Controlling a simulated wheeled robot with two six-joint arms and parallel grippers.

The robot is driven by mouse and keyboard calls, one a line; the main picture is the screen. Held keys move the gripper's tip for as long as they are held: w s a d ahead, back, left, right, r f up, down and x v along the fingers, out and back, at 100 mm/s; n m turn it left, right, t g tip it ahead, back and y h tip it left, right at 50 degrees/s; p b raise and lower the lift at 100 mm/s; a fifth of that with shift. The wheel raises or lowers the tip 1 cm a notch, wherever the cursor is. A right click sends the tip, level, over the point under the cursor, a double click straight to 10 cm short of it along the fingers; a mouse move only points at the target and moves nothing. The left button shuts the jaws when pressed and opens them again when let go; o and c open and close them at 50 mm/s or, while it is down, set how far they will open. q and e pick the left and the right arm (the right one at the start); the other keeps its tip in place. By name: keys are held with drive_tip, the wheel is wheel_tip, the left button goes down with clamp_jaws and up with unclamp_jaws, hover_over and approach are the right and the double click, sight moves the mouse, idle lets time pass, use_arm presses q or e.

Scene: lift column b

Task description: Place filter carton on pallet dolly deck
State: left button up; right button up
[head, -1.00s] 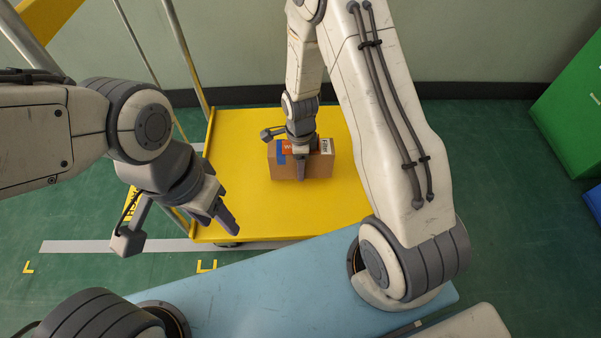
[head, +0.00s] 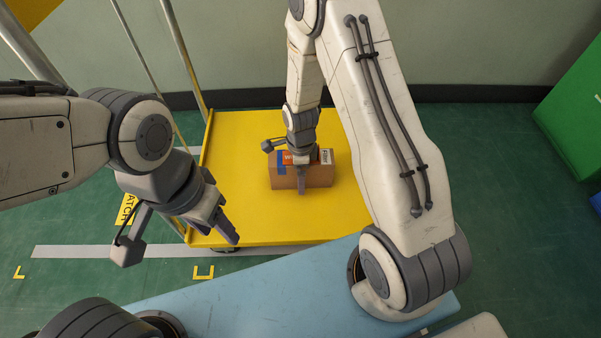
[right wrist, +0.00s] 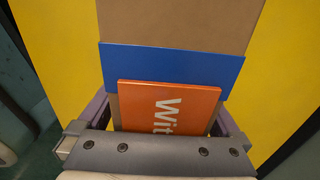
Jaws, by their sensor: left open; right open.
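The filter carton (head: 318,177) is a brown box with a blue band, an orange label and a white label. It sits on the yellow pallet dolly deck (head: 235,210). My right gripper (head: 302,184) is at the carton, its fingers open on either side of it. In the right wrist view the carton (right wrist: 180,22) lies between the open fingers (right wrist: 168,118), with the orange label close to the palm. My left gripper (head: 228,228) is open and empty, in front of the deck's left part. The carton's underside is hidden.
My blue base lies in front of the dolly. A green cabinet or bin (head: 575,125) stands at the right. Metal poles (head: 185,60) rise at the dolly's left. The deck is clear left of and in front of the carton.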

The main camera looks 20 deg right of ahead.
wheel_tip(320, 180, up, 12)
drive_tip(key=p, duration=0.8)
drive_tip(key=shift+r, duration=0.15)
drive_tip(key=s+a+r+n, duration=0.4)
drive_tip(key=a+r+n, duration=0.1)
drive_tip(key=r+n, duration=0.2)
drive_tip(key=s+a+r+n, duration=0.4)
drive_tip(key=r+n, duration=0.2)
drive_tip(key=s+a+r+n, duration=0.1)
drive_tip(key=s+r+n, duration=0.3)
drive_tip(key=s+n, duration=0.2)
drive_tip(key=s+a+r+n+y, duration=0.1)
drive_tip(key=s+r+n, duration=0.3)
drive_tip(key=s+n, duration=0.3)
drive_tip(key=n, duration=0.2)
drive_tip(key=shift+s+a+r+n, duration=0.15)
drive_tip(key=shift+s+n, duration=0.05)
drive_tip(key=shift+n, duration=0.1)
drive_tip(key=shift+p, duration=0.3)
